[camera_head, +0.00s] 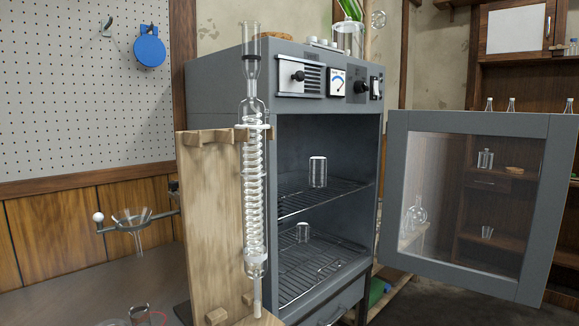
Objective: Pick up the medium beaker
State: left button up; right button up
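Several clear beakers show, and no label tells which is the medium one. A beaker (317,172) stands upright on the upper wire rack inside the open grey oven. A smaller-looking beaker (302,233) stands on the lower rack. A larger glass vessel (348,40) stands on top of the oven, with something green at its left side. Part of another glass vessel (142,317) shows at the bottom edge, cut off by the picture. Neither of my grippers is in view.
The grey oven (222,105) has its glazed door (396,190) swung open to the right. A wooden stand (208,230) with a coiled glass condenser (253,180) stands before the oven's left side. A funnel (131,222) hangs in a ring at left.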

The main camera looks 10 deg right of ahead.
aim_at(317, 165)
jog(key=i+l+u, duration=0.35)
jog(key=l+u, duration=0.15)
jog(key=l, duration=0.45)
jog(key=i+l+u, duration=0.2)
jog(key=l+u, duration=0.3)
jog(key=l, duration=0.5)
jog(key=l+u, duration=0.5)
jog(key=l, duration=0.55)
